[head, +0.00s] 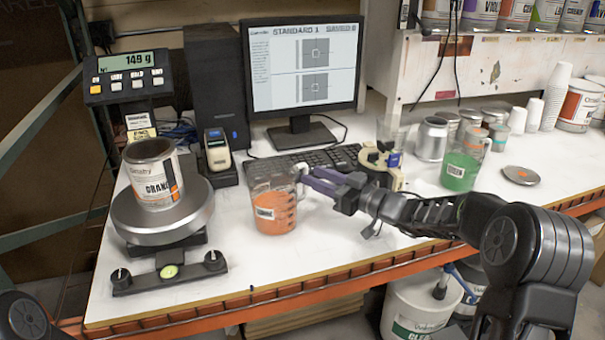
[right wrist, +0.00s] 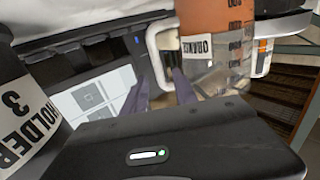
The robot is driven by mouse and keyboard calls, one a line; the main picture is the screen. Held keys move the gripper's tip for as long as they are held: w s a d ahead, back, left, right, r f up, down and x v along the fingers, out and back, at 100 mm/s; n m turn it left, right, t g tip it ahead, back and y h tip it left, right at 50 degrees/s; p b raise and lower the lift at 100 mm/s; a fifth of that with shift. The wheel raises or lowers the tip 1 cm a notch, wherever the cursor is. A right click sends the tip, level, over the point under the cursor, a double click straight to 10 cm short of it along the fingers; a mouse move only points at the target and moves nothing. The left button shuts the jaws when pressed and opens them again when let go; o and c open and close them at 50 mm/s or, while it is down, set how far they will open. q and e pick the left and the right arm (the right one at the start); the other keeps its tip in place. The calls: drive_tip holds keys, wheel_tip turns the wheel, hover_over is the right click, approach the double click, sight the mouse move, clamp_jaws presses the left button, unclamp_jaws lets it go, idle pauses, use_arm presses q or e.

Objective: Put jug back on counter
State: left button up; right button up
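A clear jug of orange liquid (head: 273,210) stands upright on the white counter (head: 330,232), left of centre. It also shows upside down in the right wrist view (right wrist: 205,50), with its pale handle (right wrist: 153,58) towards my fingers. My right gripper (head: 308,180) reaches in from the right at the handle. Its purple fingers are apart, one to each side of the handle, with a gap visible in the right wrist view (right wrist: 166,92). My left gripper is out of view.
A scale (head: 150,228) carrying a paint can (head: 154,175) stands left of the jug. A keyboard (head: 310,160) and monitor (head: 303,70) are behind it. A jug of green liquid (head: 460,172) stands further right. The counter's front strip is clear.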

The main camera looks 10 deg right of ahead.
drive_tip(key=v, duration=0.5)
drive_tip(key=shift+s+d, duration=0.1)
drive_tip(key=shift+s, duration=0.1)
